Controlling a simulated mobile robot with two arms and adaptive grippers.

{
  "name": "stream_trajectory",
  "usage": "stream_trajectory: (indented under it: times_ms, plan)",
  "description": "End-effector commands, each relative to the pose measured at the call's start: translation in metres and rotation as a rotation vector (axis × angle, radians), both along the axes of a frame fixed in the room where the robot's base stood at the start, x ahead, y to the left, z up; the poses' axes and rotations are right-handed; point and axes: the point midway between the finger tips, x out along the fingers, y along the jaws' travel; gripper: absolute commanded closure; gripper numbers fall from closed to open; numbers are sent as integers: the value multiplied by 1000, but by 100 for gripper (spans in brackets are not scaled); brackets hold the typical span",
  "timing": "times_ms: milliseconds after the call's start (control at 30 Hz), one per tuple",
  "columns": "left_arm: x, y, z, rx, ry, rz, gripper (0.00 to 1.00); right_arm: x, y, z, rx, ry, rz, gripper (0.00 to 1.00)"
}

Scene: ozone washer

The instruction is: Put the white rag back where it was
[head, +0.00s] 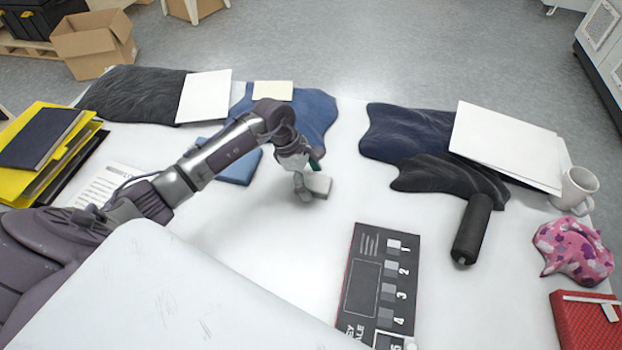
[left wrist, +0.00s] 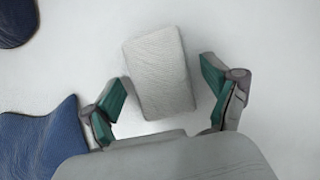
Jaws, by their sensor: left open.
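The white rag (left wrist: 158,72) is a small folded, textured cloth on the white table. In the left wrist view it lies slightly tilted, with its near part between the fingertips. My left gripper (left wrist: 165,88) is open, its green-padded fingers on either side of the rag with gaps on both sides. In the head view my left gripper (head: 306,175) reaches down to the middle of the table, and the rag (head: 319,184) shows partly beside its fingers. My right gripper is not in view.
Blue cloth (head: 316,110) lies behind the gripper, and a dark blue cloth (head: 395,130) to the right. A black roller-like object (head: 471,232), a numbered panel (head: 365,285), a mug (head: 575,188) and a pink patterned cloth (head: 572,252) are on the right. Bare table surrounds the rag.

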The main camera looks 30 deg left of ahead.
Motion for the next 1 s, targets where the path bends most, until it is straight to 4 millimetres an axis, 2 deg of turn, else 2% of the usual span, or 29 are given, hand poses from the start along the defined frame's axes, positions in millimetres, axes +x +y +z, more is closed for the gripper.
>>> stream_trajectory:
  times_ms: [167,267,500,700,833,1000]
  plan:
    - [0,0,6,-1,0,0,13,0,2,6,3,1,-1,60]
    - [0,7,18,1,-4,1,13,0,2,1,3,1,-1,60]
    - [-6,27,66,4,-4,0,13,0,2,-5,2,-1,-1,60]
    - [-9,39,99,1,-3,1,13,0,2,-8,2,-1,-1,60]
    - [-11,43,110,0,-1,0,13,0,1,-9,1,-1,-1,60]
    - [-12,45,115,0,0,0,13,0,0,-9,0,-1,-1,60]
